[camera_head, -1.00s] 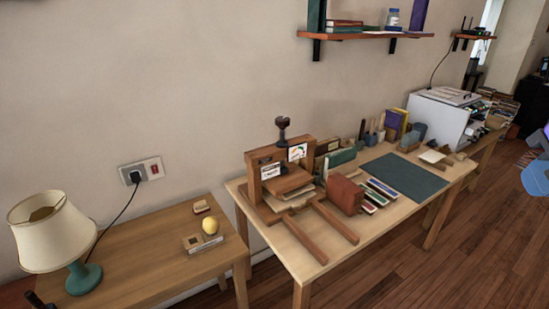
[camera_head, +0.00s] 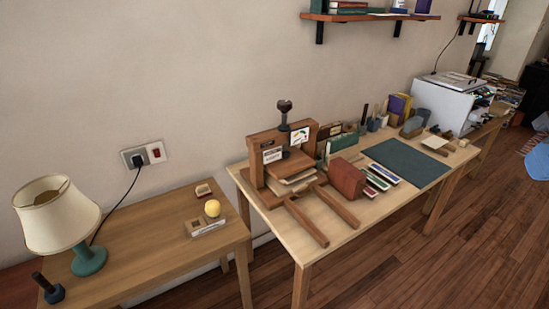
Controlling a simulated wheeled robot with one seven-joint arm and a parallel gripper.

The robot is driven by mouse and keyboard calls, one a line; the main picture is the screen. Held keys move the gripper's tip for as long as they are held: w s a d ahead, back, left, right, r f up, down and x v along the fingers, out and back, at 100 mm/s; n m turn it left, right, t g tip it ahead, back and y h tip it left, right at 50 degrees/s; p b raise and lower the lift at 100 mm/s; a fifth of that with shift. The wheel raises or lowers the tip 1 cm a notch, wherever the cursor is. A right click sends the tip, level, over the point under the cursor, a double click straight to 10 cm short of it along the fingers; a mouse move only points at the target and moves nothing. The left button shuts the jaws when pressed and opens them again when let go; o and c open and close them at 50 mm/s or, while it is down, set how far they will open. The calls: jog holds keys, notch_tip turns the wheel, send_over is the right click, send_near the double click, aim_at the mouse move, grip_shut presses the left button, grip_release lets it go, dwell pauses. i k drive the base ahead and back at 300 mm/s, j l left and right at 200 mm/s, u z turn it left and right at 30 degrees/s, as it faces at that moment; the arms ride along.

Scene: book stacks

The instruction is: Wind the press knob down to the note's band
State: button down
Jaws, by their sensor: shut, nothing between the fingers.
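The wooden book press (camera_head: 256,174) stands at the near left end of the long pale table (camera_head: 325,235). Its dark knob (camera_head: 284,106) sits upright on a dark screw above the top beam. A small white card with a coloured arc (camera_head: 299,136), like a gauge, is on the beam's right side. A white label (camera_head: 272,156), perhaps the note, is on the front; its writing is too small to read. The platen (camera_head: 291,166) is below the beam, with pale sheets under it. My gripper is not in view, and nothing touches the knob.
Two wooden rails (camera_head: 306,222) jut from the press toward the table's front. A red-brown block (camera_head: 346,178) stands right of it, then several flat pads and a green mat (camera_head: 405,162). A lower table (camera_head: 150,240) with a lamp (camera_head: 58,216) stands left. Wooden floor (camera_head: 430,275) in front is clear.

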aim_at(284, 105)
jog(key=i+u, duration=0.3)
jog(key=i, duration=0.2)
jog(key=i+l+u, duration=0.3)
jog(key=i, duration=0.2)
jog(key=j, duration=0.1)
